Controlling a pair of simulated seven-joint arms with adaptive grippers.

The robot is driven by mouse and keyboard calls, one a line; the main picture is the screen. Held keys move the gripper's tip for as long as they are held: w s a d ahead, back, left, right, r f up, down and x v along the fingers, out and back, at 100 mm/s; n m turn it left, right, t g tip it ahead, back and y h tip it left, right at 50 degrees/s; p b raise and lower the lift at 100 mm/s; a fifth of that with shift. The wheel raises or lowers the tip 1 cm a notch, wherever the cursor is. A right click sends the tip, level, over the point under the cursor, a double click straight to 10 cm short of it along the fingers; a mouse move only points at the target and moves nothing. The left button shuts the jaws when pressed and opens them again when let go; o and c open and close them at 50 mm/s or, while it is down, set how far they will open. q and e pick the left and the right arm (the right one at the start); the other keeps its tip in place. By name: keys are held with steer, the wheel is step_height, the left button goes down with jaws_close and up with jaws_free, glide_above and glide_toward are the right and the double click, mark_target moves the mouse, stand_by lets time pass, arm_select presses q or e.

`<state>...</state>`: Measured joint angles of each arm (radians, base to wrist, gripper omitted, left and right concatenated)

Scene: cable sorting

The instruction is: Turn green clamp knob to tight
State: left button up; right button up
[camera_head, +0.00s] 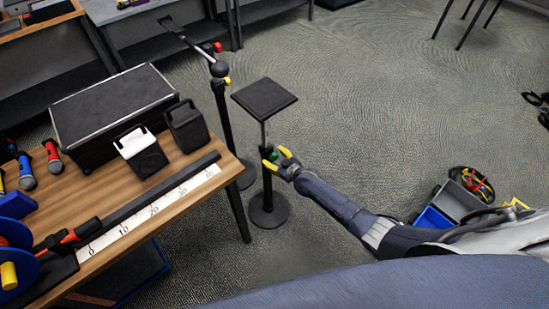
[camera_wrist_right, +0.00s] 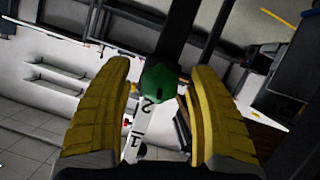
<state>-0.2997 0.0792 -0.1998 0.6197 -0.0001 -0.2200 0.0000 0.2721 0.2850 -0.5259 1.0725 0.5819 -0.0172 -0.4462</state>
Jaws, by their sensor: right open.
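The green clamp knob (camera_wrist_right: 161,84) sits on the dark post of a stand and shows between the two yellow fingers of my right gripper (camera_wrist_right: 165,100) in the wrist view. A gap is left on each side of the knob, and the fingers do not touch it. White marks, with a 1 and a 2 readable, show below the knob. In the head view the knob (camera_head: 273,155) is small, on the stand's post under a square black top plate (camera_head: 264,98). My right gripper (camera_head: 284,161) is open at the knob, coming from the right. My left gripper is not in view.
A second stand with a red knob (camera_head: 217,47) stands behind, left of this one. The wooden table (camera_head: 203,206) at left holds a black case (camera_head: 112,105), small boxes and a ruler strip. A blue bin (camera_head: 434,218) lies near my right arm. Open floor lies behind the stand.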

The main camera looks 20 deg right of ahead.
stand_by(0.3)
jaws_close()
stand_by(0.3)
